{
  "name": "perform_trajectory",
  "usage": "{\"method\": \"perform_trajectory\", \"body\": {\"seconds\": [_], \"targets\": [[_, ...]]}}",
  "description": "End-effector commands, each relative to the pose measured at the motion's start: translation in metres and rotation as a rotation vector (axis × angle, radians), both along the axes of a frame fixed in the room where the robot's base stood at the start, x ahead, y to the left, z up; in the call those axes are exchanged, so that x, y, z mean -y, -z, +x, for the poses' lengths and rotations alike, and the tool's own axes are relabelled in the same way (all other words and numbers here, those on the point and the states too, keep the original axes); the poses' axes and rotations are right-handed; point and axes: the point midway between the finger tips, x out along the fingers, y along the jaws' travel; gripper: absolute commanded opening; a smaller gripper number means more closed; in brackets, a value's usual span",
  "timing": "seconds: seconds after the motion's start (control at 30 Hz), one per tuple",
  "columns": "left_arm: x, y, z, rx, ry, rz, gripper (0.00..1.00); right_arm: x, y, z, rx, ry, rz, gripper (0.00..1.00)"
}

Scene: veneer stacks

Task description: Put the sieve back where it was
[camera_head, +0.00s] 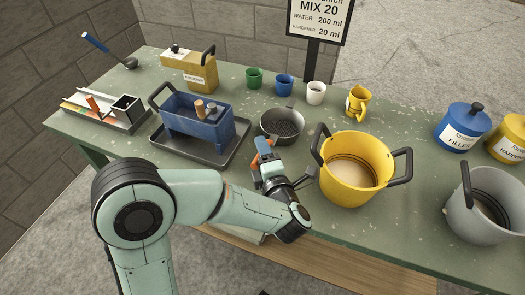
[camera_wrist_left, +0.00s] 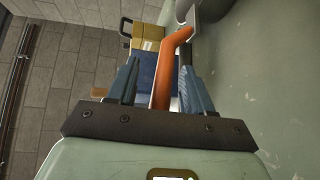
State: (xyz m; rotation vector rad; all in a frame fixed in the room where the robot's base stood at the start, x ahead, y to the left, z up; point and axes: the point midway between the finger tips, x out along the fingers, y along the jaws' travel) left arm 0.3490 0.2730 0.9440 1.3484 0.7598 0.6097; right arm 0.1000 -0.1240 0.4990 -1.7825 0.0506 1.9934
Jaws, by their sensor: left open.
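The sieve (camera_head: 282,124) is a dark, round mesh pan standing on the green table between the blue box and the yellow pot. Its orange handle (camera_head: 262,147) points toward my left gripper (camera_head: 268,165). In the left wrist view the orange handle (camera_wrist_left: 165,75) runs between the two fingers of my left gripper (camera_wrist_left: 160,68). The fingers are open around the handle, with a gap visible on the left side. Contact on the right side is hard to tell. My right gripper is not in view.
The yellow pot (camera_head: 350,190) stands close on the right of my gripper. The blue box (camera_head: 196,122) on its dark tray (camera_head: 180,155) is on the left. Green, blue and white cups (camera_head: 316,92) stand behind the sieve. A grey pot (camera_head: 482,215) is far right.

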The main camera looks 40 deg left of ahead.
Motion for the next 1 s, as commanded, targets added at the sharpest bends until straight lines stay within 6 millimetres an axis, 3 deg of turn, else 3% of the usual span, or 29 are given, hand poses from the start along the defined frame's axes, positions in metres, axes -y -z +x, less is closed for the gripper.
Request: {"method": "perform_trajectory", "body": {"seconds": [0.53, 1.0], "targets": [[0.079, -0.013, -0.062, 0.0, 0.006, -0.001, 0.51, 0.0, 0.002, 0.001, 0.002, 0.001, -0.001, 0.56], [0.089, -0.015, -0.073, -0.001, 0.001, 0.001, 0.51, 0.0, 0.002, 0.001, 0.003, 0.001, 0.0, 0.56]]}}
